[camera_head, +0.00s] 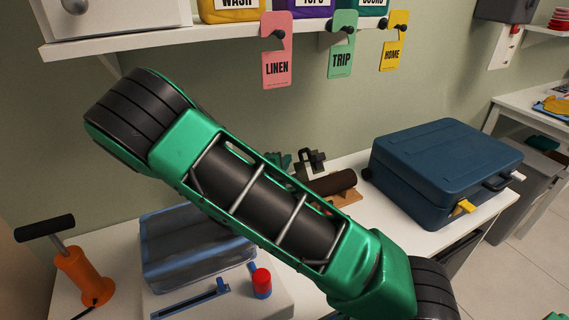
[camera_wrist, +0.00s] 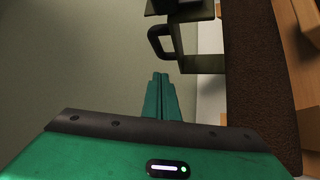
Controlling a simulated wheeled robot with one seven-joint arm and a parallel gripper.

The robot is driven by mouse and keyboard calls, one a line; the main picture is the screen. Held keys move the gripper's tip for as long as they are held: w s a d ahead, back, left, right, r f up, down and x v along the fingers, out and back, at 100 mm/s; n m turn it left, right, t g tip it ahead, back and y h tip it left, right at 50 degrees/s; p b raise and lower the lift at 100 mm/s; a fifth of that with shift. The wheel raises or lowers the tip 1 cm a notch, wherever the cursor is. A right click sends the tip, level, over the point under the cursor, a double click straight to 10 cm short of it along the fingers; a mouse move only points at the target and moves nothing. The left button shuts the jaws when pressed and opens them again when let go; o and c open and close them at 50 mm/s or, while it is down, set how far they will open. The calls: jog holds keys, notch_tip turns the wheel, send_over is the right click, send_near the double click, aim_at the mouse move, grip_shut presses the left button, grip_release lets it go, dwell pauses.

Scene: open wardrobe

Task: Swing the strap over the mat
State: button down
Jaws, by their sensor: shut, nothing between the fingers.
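The mat (camera_head: 333,182) is a dark brown roll lying on a light wooden cradle (camera_head: 347,197) on the white bench, partly hidden by my arm. It runs along the right of the wrist view (camera_wrist: 262,80). The strap (camera_head: 317,157) looks like a dark, stiff band with a loop handle, raised at the mat's back left side. In the wrist view its handle (camera_wrist: 158,42) and plate sit beside the mat, not across it. My gripper (camera_wrist: 161,76) is shut and empty, its fingertips just below the handle in that picture, with a small gap showing.
A blue case (camera_head: 440,160) stands right of the mat. A blue-grey bin (camera_head: 190,245), an orange pump (camera_head: 82,277) and a red-capped item (camera_head: 262,282) are at left. Pink, green and yellow tags (camera_head: 277,55) hang from the shelf above.

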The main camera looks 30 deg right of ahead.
jog(key=x, duration=0.6)
jog(key=shift+w+d, duration=0.2)
jog(key=shift+d, duration=0.05)
